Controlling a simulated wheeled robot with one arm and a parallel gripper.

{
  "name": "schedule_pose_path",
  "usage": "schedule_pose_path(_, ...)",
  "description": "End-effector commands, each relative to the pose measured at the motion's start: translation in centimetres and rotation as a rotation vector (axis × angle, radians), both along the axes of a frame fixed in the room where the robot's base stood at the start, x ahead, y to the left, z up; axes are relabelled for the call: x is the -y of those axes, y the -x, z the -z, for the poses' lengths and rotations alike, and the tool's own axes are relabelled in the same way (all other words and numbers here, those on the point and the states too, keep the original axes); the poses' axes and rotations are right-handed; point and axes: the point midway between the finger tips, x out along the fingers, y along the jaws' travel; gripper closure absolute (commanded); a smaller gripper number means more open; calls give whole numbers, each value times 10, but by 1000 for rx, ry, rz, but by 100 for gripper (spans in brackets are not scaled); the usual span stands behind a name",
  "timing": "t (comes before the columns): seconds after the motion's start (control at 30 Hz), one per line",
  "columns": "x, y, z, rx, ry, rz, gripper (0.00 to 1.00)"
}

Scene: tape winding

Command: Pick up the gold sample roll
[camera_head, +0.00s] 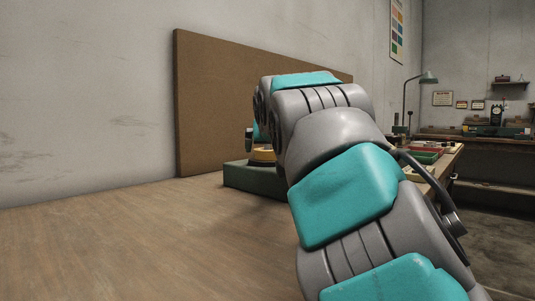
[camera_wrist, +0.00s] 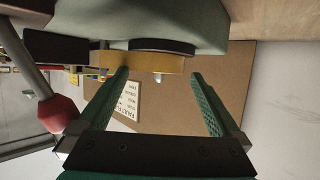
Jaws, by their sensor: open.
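The gold sample roll (camera_wrist: 150,62) shows as a gold band against a dark disc, next to the green base (camera_wrist: 150,20), in the upside-down wrist view. In the head view, a gold edge (camera_head: 264,154) shows on top of the green base (camera_head: 245,177), partly hidden by my arm. My gripper (camera_wrist: 159,74) is open, with nothing held between its fingers. In the wrist view the left fingertip overlaps the roll's left part, and the right fingertip appears just past its right end. I cannot tell whether either finger touches the roll.
A brown board (camera_head: 215,100) stands behind the green base. A red knob on a rod (camera_wrist: 58,114) is at the left of the wrist view. A white card with writing (camera_wrist: 125,102) shows between the fingers. The wooden tabletop (camera_head: 130,240) is clear at left.

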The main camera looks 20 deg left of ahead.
Motion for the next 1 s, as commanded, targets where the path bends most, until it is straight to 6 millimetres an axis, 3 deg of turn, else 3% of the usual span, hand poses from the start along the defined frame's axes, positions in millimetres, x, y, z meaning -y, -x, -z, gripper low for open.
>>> schedule_pose_path(0.2,-10,-22,9,-1,0,0,0)
schedule_pose_path(0.57,-13,-27,13,-1,0,0,0)
schedule_pose_path(1.0,-12,-27,13,-1,0,0,50)
